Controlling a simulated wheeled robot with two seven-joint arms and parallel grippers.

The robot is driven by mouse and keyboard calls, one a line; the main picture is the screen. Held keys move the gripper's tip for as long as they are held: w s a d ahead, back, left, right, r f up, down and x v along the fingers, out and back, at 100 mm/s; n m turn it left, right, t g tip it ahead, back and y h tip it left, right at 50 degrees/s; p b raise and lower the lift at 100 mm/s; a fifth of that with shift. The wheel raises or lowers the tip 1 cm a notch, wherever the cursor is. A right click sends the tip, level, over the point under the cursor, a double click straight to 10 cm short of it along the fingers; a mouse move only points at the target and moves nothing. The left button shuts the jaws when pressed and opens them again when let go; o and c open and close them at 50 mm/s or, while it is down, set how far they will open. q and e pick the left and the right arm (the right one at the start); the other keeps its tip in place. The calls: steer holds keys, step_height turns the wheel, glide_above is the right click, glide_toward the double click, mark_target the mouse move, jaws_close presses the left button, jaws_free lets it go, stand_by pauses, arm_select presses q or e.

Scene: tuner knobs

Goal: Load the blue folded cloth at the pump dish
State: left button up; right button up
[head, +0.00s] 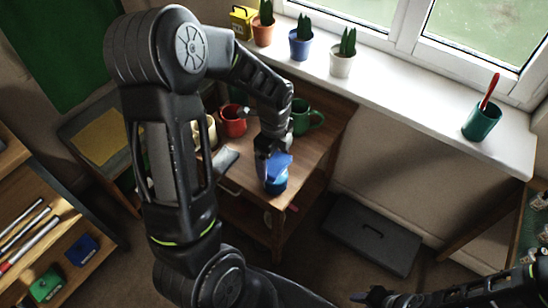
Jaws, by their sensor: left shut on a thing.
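My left gripper (266,158) points down over the front corner of the wooden table and is shut on the blue folded cloth (280,164). The cloth shows as a tilted, bright blue patch beside the fingers. Directly below it is a darker blue round thing (276,187), which looks like the pump dish. Cloth and dish overlap in the picture, so I cannot tell whether they touch. My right gripper (368,297) is low at the bottom right, away from the table; its finger opening is not clear.
The windowsill holds potted plants and a green cup (482,121). A grey case (372,235) lies on the floor.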

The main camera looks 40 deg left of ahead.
mark_target(274, 160)
arm_select(q)
steer(key=shift+f+b, duration=0.35)
steer(key=shift+f, duration=0.15)
stand_by(0.8)
steer(key=shift+r+p, duration=2.8)
steer(key=shift+r, duration=0.8)
